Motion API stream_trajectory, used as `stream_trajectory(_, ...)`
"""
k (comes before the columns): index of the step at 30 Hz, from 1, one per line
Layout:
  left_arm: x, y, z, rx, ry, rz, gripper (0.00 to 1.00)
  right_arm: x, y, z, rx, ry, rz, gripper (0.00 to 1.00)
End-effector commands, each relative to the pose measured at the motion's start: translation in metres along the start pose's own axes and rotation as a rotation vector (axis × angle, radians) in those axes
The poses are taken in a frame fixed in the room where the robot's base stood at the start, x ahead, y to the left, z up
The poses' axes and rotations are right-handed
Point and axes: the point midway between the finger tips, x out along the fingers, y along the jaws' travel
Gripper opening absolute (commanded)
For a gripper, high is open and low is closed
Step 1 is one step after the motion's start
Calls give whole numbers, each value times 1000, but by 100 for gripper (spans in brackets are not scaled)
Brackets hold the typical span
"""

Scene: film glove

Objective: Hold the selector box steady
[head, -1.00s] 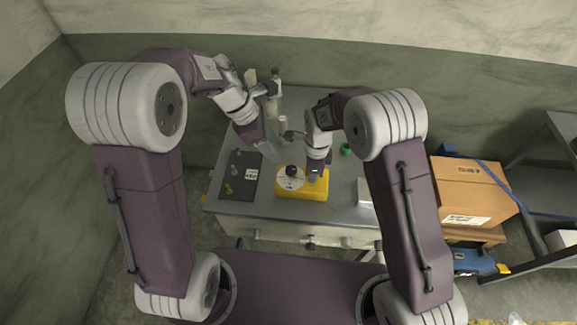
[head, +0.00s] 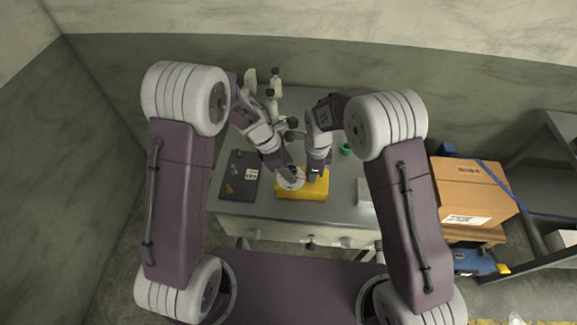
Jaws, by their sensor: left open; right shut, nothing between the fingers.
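The selector box (head: 302,193) is a yellow box with a white round dial (head: 293,185) on its left part, on the table. My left gripper (head: 291,175) is open and comes down over the dial. It hides the dial's dark knob, so I cannot tell whether the fingers are around the knob or touching it. My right gripper (head: 314,176) is shut and empty, pointing down at the right part of the box top. I cannot tell whether its tips touch the box.
A dark panel (head: 240,178) with small parts lies left of the box. Pale bottle-like equipment (head: 274,90) stands at the back of the table (head: 232,207). A pale block (head: 364,192) and a green ring (head: 346,149) are to the right. A cardboard box (head: 470,188) is beyond the table's right side.

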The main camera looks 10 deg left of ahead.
Motion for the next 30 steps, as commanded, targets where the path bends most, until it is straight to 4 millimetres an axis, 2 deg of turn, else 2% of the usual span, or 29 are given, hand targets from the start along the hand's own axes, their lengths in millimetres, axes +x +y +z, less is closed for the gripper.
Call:
stream_trajectory(2, 1, 0, 0, 0, 0, 0, 55, 6, 6, -1, 0, 6, 18, 0)
stream_trajectory(8, 1, 0, 0, 0, 0, 0, 0, 6, 6, -2, 0, 6, 17, 0)
stream_trajectory(19, 1, -2, 0, -57, 0, 20, 0, 6, 5, -2, 1, 6, 16, 0)
stream_trajectory(30, 1, -5, 1, -319, 0, 129, 0, 6, 5, -2, 2, 5, 15, 0)
